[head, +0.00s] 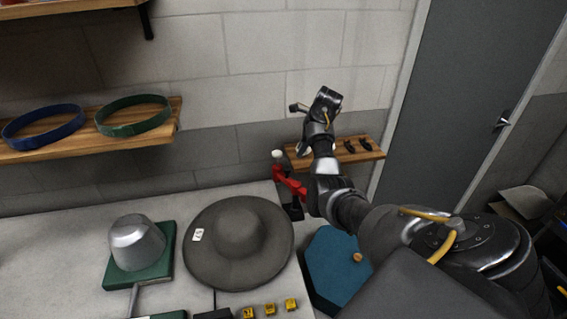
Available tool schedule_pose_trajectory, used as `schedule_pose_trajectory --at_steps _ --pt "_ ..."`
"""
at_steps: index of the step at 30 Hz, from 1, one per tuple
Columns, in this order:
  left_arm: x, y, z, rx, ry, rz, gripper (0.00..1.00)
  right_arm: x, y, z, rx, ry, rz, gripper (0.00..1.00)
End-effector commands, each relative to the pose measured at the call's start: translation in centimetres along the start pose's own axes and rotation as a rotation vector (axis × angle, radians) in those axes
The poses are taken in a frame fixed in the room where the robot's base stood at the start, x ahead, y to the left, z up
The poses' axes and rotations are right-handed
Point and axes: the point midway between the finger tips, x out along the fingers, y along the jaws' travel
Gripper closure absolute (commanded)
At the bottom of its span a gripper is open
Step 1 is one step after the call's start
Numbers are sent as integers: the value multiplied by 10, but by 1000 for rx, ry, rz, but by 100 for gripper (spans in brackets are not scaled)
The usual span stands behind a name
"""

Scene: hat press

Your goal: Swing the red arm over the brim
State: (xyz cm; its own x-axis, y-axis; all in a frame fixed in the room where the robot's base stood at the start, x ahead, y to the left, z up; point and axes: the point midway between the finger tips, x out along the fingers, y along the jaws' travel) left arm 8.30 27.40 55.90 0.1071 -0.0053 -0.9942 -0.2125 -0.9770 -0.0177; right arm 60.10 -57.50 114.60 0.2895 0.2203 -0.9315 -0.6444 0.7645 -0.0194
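The red arm (288,182) stands at the back of the table, right of the hat, with a pale knob (277,155) at its upper end. The grey hat (228,263) lies crown up on the table, its wide round brim flat and a small white tag on its left side. The red arm is behind and right of the brim, not over it. My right gripper (316,129) is raised above and right of the red arm, apart from the knob. Its fingers are hard to make out. My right forearm hides part of the red arm's base. My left gripper is out of view.
A metal form on a green base (163,270) stands left of the hat. Several yellow blocks (270,309) lie at the front. A blue board (335,262) is right of the hat. Wall shelves hold a blue band (42,127), a green band (133,115) and small dark items (365,144).

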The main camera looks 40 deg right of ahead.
Motion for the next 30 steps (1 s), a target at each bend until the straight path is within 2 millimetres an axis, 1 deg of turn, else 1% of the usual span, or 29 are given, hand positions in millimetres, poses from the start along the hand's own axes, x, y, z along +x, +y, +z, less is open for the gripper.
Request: schedule_pose_trajectory --at_steps 1,4,8,11,13,15,21,24,27,30 --pt "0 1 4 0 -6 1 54 -3 -2 3 20 -13 6 67" --pt "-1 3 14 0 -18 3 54 -4 -2 6 35 -22 13 67" --pt "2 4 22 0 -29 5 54 2 -2 7 32 -21 13 67" --pt "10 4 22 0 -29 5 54 16 -1 6 31 -21 14 67" --pt "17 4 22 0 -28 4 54 29 -1 6 31 -20 14 67" --pt "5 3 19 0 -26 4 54 35 -1 8 31 -20 16 67" --pt "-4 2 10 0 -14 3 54 71 0 7 32 -20 14 67" --pt "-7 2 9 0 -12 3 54 85 -1 6 33 -19 13 67" --pt "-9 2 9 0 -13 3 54 96 -1 6 33 -19 12 67" --pt "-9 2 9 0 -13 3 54 101 -1 6 33 -19 10 67"
